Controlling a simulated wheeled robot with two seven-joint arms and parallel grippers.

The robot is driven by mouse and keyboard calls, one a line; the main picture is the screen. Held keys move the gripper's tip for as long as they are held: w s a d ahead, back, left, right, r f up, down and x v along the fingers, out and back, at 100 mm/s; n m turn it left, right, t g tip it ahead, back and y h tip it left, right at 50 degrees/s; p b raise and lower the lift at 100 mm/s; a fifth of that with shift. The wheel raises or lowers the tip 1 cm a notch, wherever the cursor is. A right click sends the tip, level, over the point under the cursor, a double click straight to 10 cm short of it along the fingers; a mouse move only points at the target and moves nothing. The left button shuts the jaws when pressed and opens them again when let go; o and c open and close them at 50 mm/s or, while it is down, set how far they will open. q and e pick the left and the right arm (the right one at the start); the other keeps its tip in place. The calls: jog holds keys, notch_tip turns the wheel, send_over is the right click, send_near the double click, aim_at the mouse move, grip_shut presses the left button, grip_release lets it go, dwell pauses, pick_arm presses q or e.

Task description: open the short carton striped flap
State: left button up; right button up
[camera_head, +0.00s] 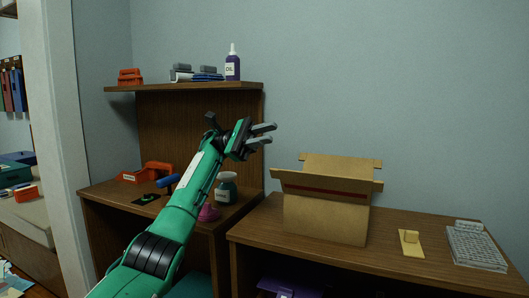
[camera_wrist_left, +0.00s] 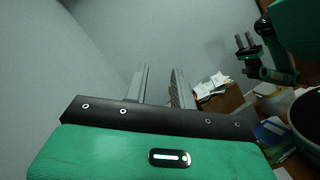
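The short brown carton (camera_head: 325,219) stands on the right-hand desk in the head view. One flap (camera_head: 340,167) stands up at its back. A wide flap with a dark red stripe (camera_head: 325,189) lies along its top front; how far it is folded is hard to tell. My left gripper (camera_head: 272,134) is above and left of the carton, apart from it, open and empty. Its two grey fingers (camera_wrist_left: 160,87) show apart in the left wrist view. My right gripper (camera_wrist_left: 244,40) shows small at the upper right of that view, its two fingers apart, with nothing visible between them.
The desk (camera_head: 420,276) also bears a yellow object (camera_head: 411,243) and a white keyboard-like object (camera_head: 475,247) right of the carton. A shelf (camera_head: 190,87) with a purple bottle (camera_head: 233,66) is left of my left gripper. Air above the carton is clear.

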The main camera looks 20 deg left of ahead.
pick_arm(q)
notch_tip(320, 180, up, 8)
jog(key=p, duration=0.2)
jog(key=shift+r+p, duration=0.15)
jog(key=shift+p, duration=0.25)
